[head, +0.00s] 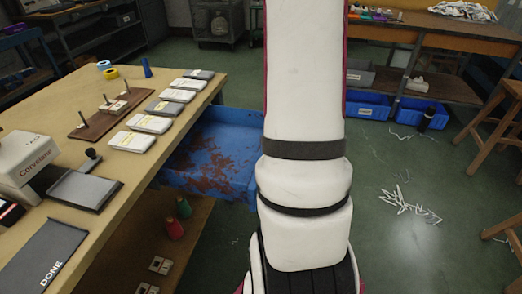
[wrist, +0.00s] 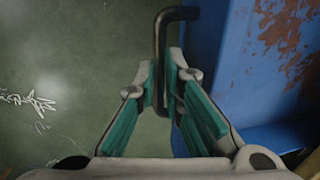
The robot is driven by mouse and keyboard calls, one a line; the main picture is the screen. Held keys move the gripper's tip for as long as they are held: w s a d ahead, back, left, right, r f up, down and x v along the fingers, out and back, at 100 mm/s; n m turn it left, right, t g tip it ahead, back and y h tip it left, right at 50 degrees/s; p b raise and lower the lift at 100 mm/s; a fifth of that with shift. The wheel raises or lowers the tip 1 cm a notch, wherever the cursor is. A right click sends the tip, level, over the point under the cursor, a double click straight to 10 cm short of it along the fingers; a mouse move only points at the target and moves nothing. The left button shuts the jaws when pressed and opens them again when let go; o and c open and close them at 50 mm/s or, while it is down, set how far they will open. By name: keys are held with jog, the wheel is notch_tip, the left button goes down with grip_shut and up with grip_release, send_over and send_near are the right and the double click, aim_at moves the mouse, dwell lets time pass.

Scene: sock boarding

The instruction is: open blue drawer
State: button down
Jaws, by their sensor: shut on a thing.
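The blue drawer (head: 215,128) juts out from under the right edge of the workbench in the head view, with rusty brown patches on it. My arm hides its right end there. In the wrist view its blue surface (wrist: 235,75) fills the right side, also with rusty patches. A dark bent bar handle (wrist: 160,45) stands out to the left of it. My gripper (wrist: 168,82) is shut on the handle, its teal-padded fingers on either side of the bar. The gripper is hidden behind my arm in the head view.
The workbench (head: 150,92) at left carries several white packets, a brown board with pegs and a dark DONE mat (head: 42,258). A red spool (head: 174,228) and a green one stand on the shelf below. Green floor with white scraps (head: 408,205) lies open at right, near wooden stools.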

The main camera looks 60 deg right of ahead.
jog(key=shift+s+d, duration=0.3)
jog(key=shift+s, duration=0.5)
jog(key=c, duration=2)
grip_release()
jog(key=shift+o, duration=0.2)
notch_tip(320, 180, up, 12)
jog(key=s, duration=0.2)
jog(key=shift+d, duration=0.4)
jog(key=shift+f, duration=0.15)
